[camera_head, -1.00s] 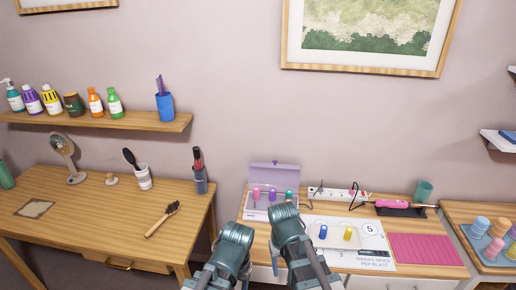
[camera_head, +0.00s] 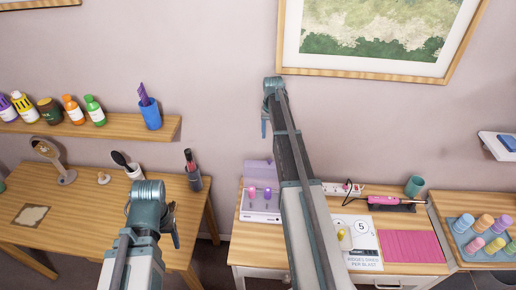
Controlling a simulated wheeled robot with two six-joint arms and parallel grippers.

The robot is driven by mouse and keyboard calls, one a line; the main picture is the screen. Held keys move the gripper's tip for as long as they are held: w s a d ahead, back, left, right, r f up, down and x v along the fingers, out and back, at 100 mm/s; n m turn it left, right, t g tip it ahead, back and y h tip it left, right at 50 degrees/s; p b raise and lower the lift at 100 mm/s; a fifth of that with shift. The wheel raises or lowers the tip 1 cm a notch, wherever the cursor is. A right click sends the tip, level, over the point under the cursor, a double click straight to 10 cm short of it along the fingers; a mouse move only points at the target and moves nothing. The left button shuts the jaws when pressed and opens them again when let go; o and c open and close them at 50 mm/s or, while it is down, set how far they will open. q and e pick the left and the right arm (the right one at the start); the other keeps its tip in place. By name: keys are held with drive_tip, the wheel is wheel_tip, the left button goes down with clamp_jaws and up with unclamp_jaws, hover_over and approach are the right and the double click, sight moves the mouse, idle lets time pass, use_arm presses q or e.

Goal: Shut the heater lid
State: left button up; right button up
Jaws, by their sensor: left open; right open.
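The heater (camera_head: 252,212) is a pale lilac box on the middle table. Its lid (camera_head: 258,173) stands open and upright at the back. A pink and a purple roller show inside it; my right arm covers its right side. My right gripper (camera_head: 264,130) is open and empty, raised in front of the wall above the heater, its fingers pointing down. My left gripper (camera_head: 175,238) is open and empty, to the left of the heater, over the right part of the left table as seen from here. Its fingertips are small and partly hidden by its own wrist.
On the middle table are a power strip (camera_head: 338,189), a pink styling iron (camera_head: 388,200), a pink mat (camera_head: 411,246) and a printed sheet (camera_head: 366,262). A gap separates the tables.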

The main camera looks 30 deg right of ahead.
drive_tip(key=shift+f, duration=0.1)
wheel_tip(320, 180, down, 14)
drive_tip(key=b, duration=1.4)
drive_tip(key=shift+r, duration=0.2)
clamp_jaws()
idle(0.7)
